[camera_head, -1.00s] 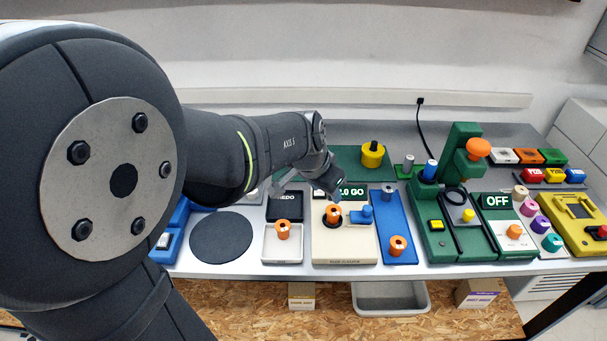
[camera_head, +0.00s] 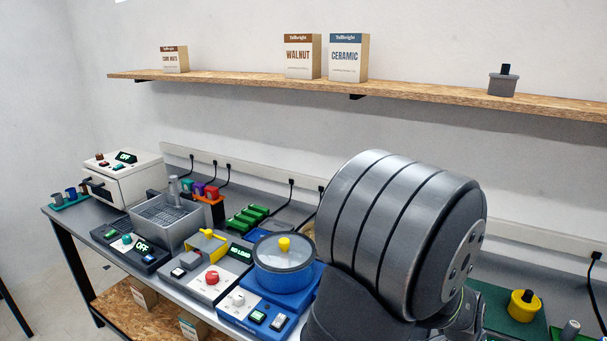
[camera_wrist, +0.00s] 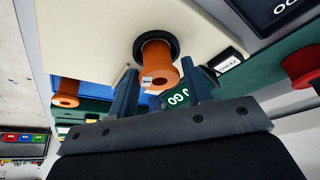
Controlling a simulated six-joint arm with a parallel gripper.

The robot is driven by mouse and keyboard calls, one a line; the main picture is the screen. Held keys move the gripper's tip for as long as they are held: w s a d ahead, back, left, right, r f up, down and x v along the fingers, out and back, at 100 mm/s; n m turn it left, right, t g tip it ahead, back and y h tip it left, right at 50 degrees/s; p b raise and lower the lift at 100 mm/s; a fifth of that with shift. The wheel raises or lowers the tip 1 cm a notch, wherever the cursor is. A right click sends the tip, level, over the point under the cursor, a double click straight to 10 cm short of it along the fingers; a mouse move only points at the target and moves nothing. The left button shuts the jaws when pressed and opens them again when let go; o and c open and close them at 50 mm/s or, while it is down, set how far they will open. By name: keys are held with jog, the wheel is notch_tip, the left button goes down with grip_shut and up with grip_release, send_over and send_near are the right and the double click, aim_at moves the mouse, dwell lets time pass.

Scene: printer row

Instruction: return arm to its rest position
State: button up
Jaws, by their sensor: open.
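My gripper (camera_wrist: 158,68) shows in the wrist view with its two dark fingers apart. An orange spool-like part (camera_wrist: 160,70) with a dark ring at its base stands on a cream device (camera_wrist: 85,35). It appears between and beyond the fingertips, and I cannot tell whether they touch it. In the head view my arm's large grey joint fills the lower right, and my gripper is out of sight.
A second orange part (camera_wrist: 67,92) is at the wrist view's left. In the head view, a blue machine with a round lid (camera_head: 283,268) stands left of my arm, and a yellow knobbed weight (camera_head: 524,305) right. A wooden shelf (camera_head: 240,82) runs above.

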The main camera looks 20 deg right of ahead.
jog(key=shift+f, duration=0.25)
jog(key=shift+r, duration=0.15)
